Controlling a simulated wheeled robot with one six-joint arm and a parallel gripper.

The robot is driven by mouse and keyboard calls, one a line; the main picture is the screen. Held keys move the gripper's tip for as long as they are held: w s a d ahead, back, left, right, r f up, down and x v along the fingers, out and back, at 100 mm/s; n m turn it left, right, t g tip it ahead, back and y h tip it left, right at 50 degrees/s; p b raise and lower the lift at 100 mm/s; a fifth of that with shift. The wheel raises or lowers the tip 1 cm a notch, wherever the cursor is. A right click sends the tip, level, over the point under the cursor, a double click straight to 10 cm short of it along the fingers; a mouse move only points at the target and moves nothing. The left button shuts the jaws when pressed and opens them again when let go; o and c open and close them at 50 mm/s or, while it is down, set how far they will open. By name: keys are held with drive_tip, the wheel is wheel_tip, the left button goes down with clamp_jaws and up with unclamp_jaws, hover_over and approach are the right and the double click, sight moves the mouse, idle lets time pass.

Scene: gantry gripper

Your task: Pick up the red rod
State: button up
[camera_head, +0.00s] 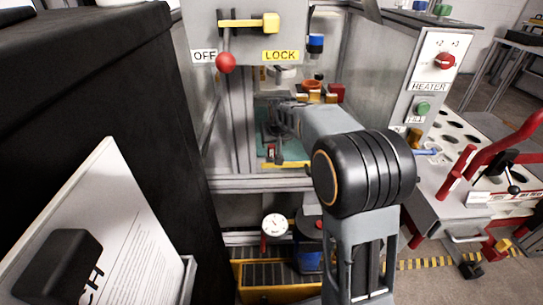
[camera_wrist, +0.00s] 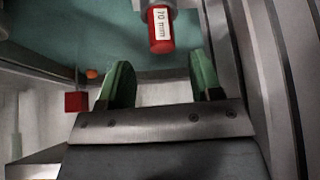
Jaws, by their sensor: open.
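A short red rod (camera_wrist: 161,34) with a white label ending in "mm" shows at the top middle of the wrist view. Its upper end meets a grey cylindrical part. My gripper (camera_wrist: 162,82) is open, with its two green-padded fingers apart and nothing between them. The rod's lower end appears just above the gap between the fingers in the picture; I cannot tell the distance in depth. In the head view my arm reaches into the bay of the grey machine, and my own arm hides much of the gripper and the rod.
A red block (camera_wrist: 76,101) and an orange round piece (camera_wrist: 92,74) lie left of my fingers. Machine walls flank the bay. A lever with a red knob (camera_head: 226,62) hangs above it. A cart (camera_head: 480,185) with holes and red bars stands right.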

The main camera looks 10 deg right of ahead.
sight(272, 147)
drive_tip(key=x, duration=0.1)
drive_tip(key=b+x, duration=0.1)
drive_tip(key=x, duration=0.1)
drive_tip(key=b+x, duration=0.1)
drive_tip(key=shift+s+a+f, duration=0.15)
drive_tip(key=shift+a+f, duration=0.05)
drive_tip(key=shift+f, duration=0.15)
drive_tip(key=shift+w+f, duration=0.25)
drive_tip(key=shift+w, duration=0.05)
drive_tip(key=c, duration=0.9)
